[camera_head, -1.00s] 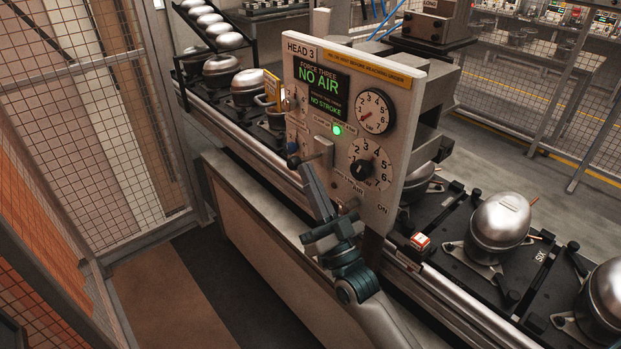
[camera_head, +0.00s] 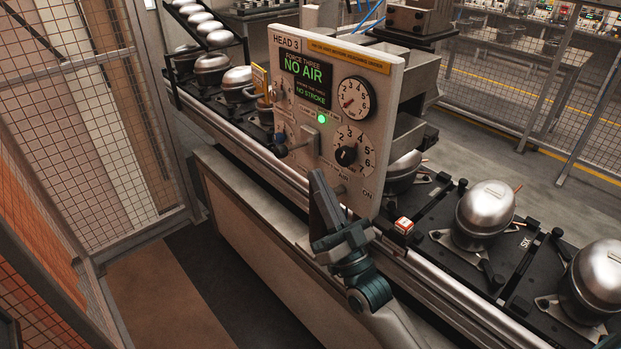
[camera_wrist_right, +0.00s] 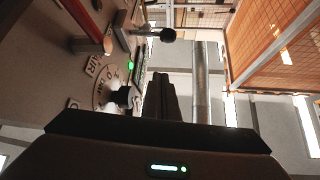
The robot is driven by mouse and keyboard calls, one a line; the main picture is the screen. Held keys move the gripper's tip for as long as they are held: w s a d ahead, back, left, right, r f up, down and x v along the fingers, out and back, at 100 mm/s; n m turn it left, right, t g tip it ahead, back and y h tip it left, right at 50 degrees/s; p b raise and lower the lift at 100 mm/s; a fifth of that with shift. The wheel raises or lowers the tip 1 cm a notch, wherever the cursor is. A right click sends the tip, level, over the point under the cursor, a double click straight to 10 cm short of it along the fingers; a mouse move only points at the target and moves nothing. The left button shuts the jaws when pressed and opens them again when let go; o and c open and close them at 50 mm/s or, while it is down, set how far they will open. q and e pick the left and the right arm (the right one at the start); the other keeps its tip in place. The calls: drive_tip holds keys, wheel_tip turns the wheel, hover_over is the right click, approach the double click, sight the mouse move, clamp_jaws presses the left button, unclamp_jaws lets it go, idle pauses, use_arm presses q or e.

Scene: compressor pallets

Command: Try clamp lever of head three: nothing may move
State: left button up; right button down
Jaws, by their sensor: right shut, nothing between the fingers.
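The HEAD 3 panel (camera_head: 330,110) stands upright over the line. Its screen (camera_head: 307,80) reads NO AIR and NO STROKE, and a green lamp (camera_head: 322,119) is lit. A lever with a black ball knob (camera_head: 282,151) sticks out at the panel's left; I take it for the clamp lever. Its ball also shows in the right wrist view (camera_wrist_right: 168,34). My right gripper (camera_head: 318,178) is shut and empty, below and right of the knob, apart from it. Its fingers show in the right wrist view (camera_wrist_right: 165,85). The lever below the dial is partly hidden by my gripper. My left gripper is out of view.
A gauge (camera_head: 356,99) and a numbered dial (camera_head: 347,155) are on the panel. A small red-and-white box (camera_head: 404,225) sits on the rail's edge. Silver compressors (camera_head: 486,214) stand on black pallets at right. A mesh fence (camera_head: 75,90) is at left.

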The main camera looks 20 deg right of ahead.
drive_tip(key=b+v, duration=0.1)
drive_tip(key=v, duration=0.1)
drive_tip(key=d+v, duration=0.1)
drive_tip(key=v, duration=0.2)
drive_tip(key=shift+w+b, duration=0.2)
drive_tip(key=shift+b, duration=0.2)
